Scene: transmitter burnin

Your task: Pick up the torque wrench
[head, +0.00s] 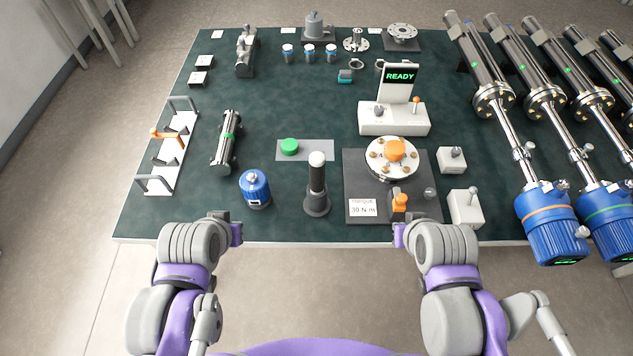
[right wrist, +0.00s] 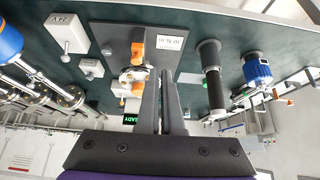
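The likeliest torque wrench is a small orange-and-dark tool (head: 399,203) at the front of a dark plate (head: 360,197) with a "30 N m" card. I cannot make out its full shape. The orange part also shows in the right wrist view (right wrist: 137,50). My right gripper (head: 399,235) is at the table's front edge, just short of the tool and apart from it. Its two fingers (right wrist: 160,80) stand slightly apart with nothing between them. My left gripper (head: 237,234) is at the front edge, left of centre, and holds nothing that I can see; its fingers are unclear.
Behind the tool is a round bolted flange (head: 378,168) with an orange cap. A black upright cylinder (head: 317,180) and a blue transmitter (head: 254,188) stand left of the plate. Small white switch boxes (head: 464,208) are to its right. Long metal tubes with blue heads (head: 548,225) crowd the right side.

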